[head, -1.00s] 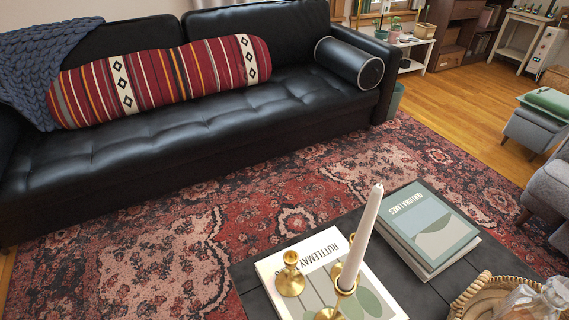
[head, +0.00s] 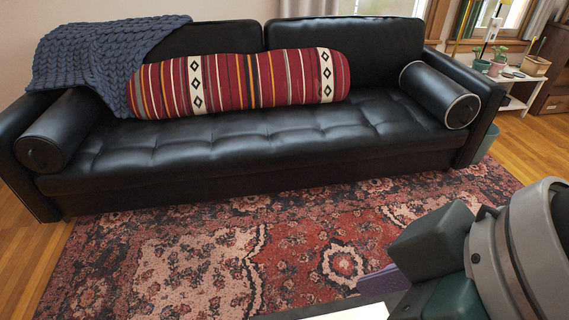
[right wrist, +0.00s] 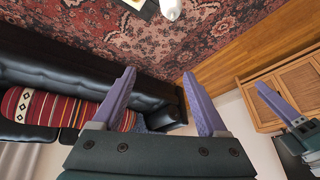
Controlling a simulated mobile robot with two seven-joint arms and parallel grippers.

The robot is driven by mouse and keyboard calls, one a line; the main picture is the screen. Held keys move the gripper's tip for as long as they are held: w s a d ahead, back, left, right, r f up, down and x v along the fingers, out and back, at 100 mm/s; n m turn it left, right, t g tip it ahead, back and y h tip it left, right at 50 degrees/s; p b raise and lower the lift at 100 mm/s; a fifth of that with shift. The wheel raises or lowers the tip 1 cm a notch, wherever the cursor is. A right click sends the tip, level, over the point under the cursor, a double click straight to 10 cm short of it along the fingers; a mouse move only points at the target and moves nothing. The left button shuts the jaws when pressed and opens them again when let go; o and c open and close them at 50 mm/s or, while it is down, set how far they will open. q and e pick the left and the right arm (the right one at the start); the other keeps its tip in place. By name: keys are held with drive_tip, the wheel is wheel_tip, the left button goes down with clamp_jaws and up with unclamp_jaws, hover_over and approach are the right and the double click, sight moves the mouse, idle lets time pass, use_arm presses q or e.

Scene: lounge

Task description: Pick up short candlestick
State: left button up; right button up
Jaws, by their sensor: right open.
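The short brass candlestick cannot be made out in either current view. My right gripper (right wrist: 158,75) is open, its two purple fingers wide apart with nothing between them in the right wrist view. In the head view my right arm fills the lower right, and a purple finger of the right gripper (head: 384,282) shows over the table's edge area. A white object (right wrist: 170,8), perhaps the candle, is cut off at the top of the right wrist view, beyond the fingers. Another purple finger, apparently of my left gripper (right wrist: 272,100), shows at the right there; its opening is unclear.
A white book (head: 352,312) is partly visible at the bottom of the head view. A black sofa (head: 240,150) with a striped red bolster (head: 240,84) stands behind a patterned rug (head: 200,260). A wooden cabinet (right wrist: 285,85) is at the right in the wrist view.

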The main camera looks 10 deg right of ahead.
drive_tip(key=w+f+n+g+h+b, duration=0.1)
drive_tip(key=w+f+n+b, duration=0.1)
drive_tip(key=f+b, duration=0.6)
drive_tip(key=w+d+f+n+g+b, duration=0.1)
drive_tip(key=w+f+n+b, duration=0.1)
drive_tip(key=f+b, duration=0.7)
drive_tip(key=w+f+n+g+h+b, duration=0.1)
drive_tip(key=w+f+n+b, duration=0.1)
drive_tip(key=f+b, duration=0.7)
drive_tip(key=shift+w+d+f+n+h+b, duration=0.15)
drive_tip(key=shift+n+b, duration=0.15)
drive_tip(key=shift+b, duration=0.5)
drive_tip(key=shift+s+f+n+h+b, duration=0.15)
drive_tip(key=shift+n+b, duration=0.15)
drive_tip(key=shift+b, duration=0.45)
drive_tip(key=shift+w+d+f+b, duration=0.25)
drive_tip(key=shift+d+f+b, duration=0.1)
drive_tip(key=shift+b, duration=0.1)
drive_tip(key=f+b, duration=0.1)
drive_tip(key=f, duration=0.1)
drive_tip(key=f+b, duration=0.1)
drive_tip(key=f, duration=0.1)
drive_tip(key=shift+a+f+b, duration=0.1)
drive_tip(key=shift+a+b, duration=0.15)
drive_tip(key=shift+b, duration=0.1)
drive_tip(key=f+b, duration=0.2)
drive_tip(key=f, duration=0.1)
drive_tip(key=f+b, duration=0.2)
drive_tip(key=shift+s+a, duration=0.1)
drive_tip(key=shift+s, duration=0.15)
